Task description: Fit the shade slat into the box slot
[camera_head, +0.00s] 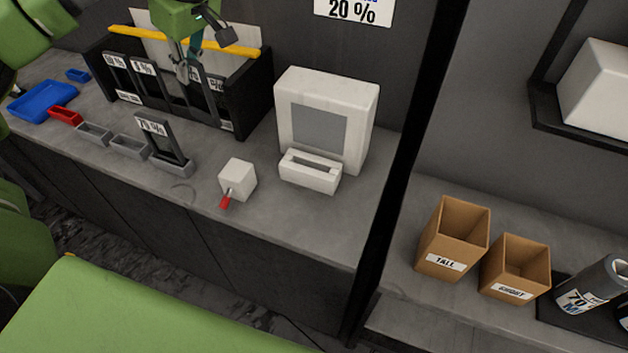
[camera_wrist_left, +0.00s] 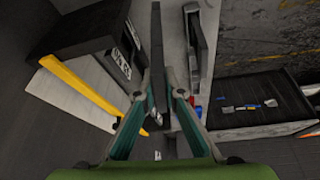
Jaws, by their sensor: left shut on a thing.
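The black box (camera_head: 247,97) with labelled slots stands at the back left of the counter. My left gripper (camera_head: 187,72) is over its front side, pointing down. In the left wrist view my left gripper (camera_wrist_left: 162,88) is shut on a thin dark slat (camera_wrist_left: 157,45), which runs lengthwise between the fingertips. In the head view the fingers and the box's dark front partly hide this slat, so I cannot tell whether its lower end is inside a slot. Another dark framed slat (camera_head: 163,138) with a percent label stands in a grey holder (camera_head: 172,167) in front of the box.
A yellow bar (camera_head: 240,50) lies along the box's back. A blue tray (camera_head: 43,101), a red bin (camera_head: 65,116) and grey bins (camera_head: 94,133) line the counter at left.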

